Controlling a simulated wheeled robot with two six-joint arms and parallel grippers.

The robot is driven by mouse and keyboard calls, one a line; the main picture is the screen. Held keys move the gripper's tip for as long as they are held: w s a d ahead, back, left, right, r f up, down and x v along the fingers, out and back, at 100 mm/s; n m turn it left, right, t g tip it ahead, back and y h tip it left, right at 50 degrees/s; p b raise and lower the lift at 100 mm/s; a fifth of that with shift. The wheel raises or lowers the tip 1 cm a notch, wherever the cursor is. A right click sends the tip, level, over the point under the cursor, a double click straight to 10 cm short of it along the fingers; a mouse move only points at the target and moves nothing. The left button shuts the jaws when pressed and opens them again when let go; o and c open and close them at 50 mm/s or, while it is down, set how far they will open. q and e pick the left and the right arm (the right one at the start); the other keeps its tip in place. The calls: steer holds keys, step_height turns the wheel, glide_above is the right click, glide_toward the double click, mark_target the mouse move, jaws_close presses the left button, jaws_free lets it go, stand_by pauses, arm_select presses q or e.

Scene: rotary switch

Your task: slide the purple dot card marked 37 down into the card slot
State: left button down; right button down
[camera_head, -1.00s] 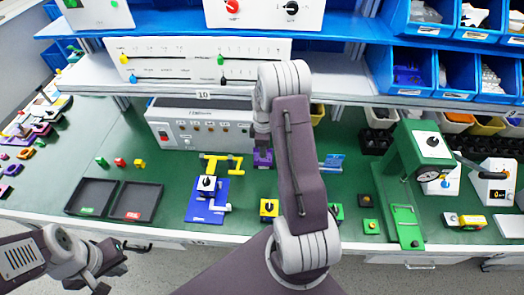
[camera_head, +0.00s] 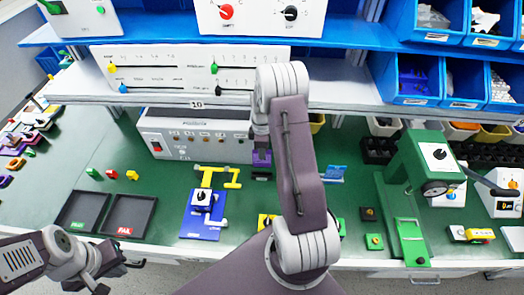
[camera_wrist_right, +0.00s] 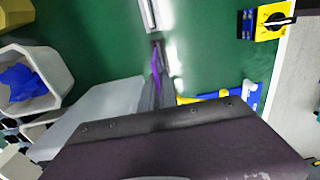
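The purple card (camera_head: 262,158) shows as a small purple patch under my right gripper (camera_head: 261,146) in the head view. In the right wrist view the card (camera_wrist_right: 156,62) is a thin purple strip, seen edge-on, between the grey fingers of my right gripper (camera_wrist_right: 157,78), which look shut on it. Its dots and number cannot be read. A pale bar with a dark line (camera_wrist_right: 150,15) lies just beyond the fingertips; I cannot tell whether it is the card slot. My left gripper (camera_head: 116,277) hangs empty at lower left, its fingers apart.
A white control box (camera_head: 195,135) stands behind the right gripper. A blue plate with yellow pieces (camera_head: 203,228) lies left of the arm. Two dark trays (camera_head: 128,231) are further left. A green press (camera_head: 420,165) stands at right. A white panel (camera_head: 165,68) sits on the shelf above.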

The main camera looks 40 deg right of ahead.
mark_target(262, 164)
step_height(262, 164, down, 4)
steer(key=shift+b, duration=1.1)
steer(key=shift+s+a, duration=0.1)
steer(key=shift+p, duration=0.4)
stand_by(0.4)
steer(key=shift+f+b, duration=1.25)
steer(key=shift+f, duration=0.6)
steer(key=c, duration=1.6)
jaws_free()
steer(key=shift+o, duration=0.2)
